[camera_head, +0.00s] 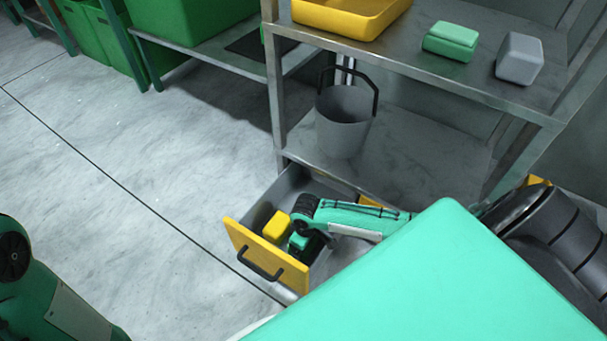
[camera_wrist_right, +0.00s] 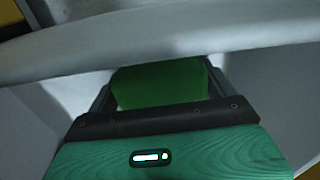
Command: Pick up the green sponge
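The green sponge (camera_wrist_right: 160,83) is a dark green block in the right wrist view, between the two fingers of my right gripper (camera_wrist_right: 163,92). The fingers lie close along both its sides; I cannot tell whether they press on it. In the head view my right gripper (camera_head: 304,245) reaches down into the open drawer, and the green sponge is mostly hidden there by the gripper. A yellow sponge (camera_head: 277,226) lies in the drawer just left of the gripper. My left gripper is out of view; only part of that arm shows at the lower left.
The drawer (camera_head: 266,262) has a yellow front with a dark handle. A grey bucket (camera_head: 342,122) stands on the lower shelf behind. On the upper shelf are a yellow tray (camera_head: 350,22), a green two-tone block (camera_head: 449,42) and a grey block (camera_head: 519,59). The floor at left is clear.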

